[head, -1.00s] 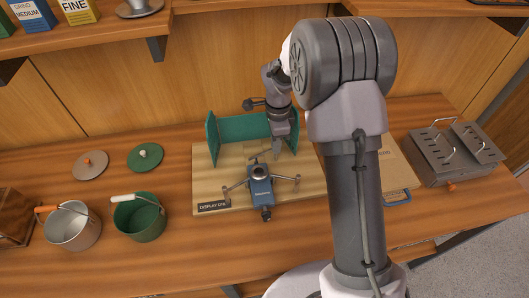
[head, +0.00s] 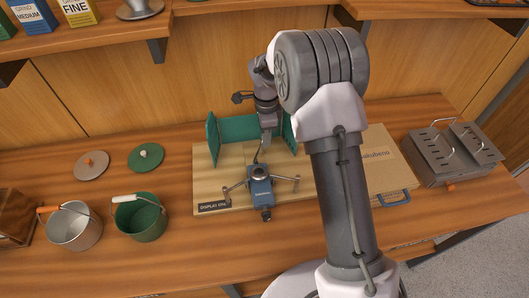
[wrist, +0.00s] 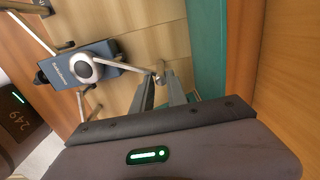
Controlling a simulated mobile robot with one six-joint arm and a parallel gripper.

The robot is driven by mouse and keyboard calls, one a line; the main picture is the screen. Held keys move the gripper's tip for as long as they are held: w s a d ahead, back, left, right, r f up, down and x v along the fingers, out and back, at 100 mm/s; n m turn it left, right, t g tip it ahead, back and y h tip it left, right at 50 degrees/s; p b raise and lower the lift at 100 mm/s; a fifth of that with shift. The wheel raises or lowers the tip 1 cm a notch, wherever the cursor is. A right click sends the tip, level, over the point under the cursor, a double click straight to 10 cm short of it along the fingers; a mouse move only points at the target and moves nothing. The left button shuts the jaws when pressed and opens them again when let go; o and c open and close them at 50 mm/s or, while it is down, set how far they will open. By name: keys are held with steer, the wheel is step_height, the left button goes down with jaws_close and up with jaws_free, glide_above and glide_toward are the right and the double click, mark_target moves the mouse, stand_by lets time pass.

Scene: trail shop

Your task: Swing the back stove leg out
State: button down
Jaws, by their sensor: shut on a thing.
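The small camping stove has a blue body (head: 260,188) and a round burner, and stands on a pale wooden display board (head: 210,182). Its left leg (head: 234,186) and right leg (head: 287,178) are spread to the sides. The thin back leg (head: 257,156) points toward the windscreen; in the wrist view this back leg (wrist: 135,68) runs from the burner to my fingertips. My gripper (head: 265,147) is behind the burner and shut on the leg's outer end. In the wrist view my gripper (wrist: 159,78) partly hides that end.
A green folding windscreen (head: 235,131) stands close behind my gripper. Left are a grey pot (head: 73,228), a green pot (head: 140,220) and two lids. Right are a flat case (head: 385,160) and a metal grill (head: 450,155). A shelf hangs above.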

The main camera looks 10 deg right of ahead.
steer(key=shift+a, duration=0.1)
steer(key=shift+w+a+f, duration=0.1)
steer(key=shift+w+a, duration=0.1)
steer(key=shift+a, duration=0.25)
steer(key=shift+w+a, duration=0.2)
steer(key=shift+a, duration=0.25)
steer(key=shift+a, duration=0.15)
steer(key=c, duration=1.3)
jaws_free()
steer(key=shift+a, duration=0.1)
steer(key=shift+c, duration=0.2)
steer(key=shift+o, duration=1.1)
step_height(320, 180, up, 9)
steer(key=p, duration=0.5)
steer(key=shift+p, duration=0.4)
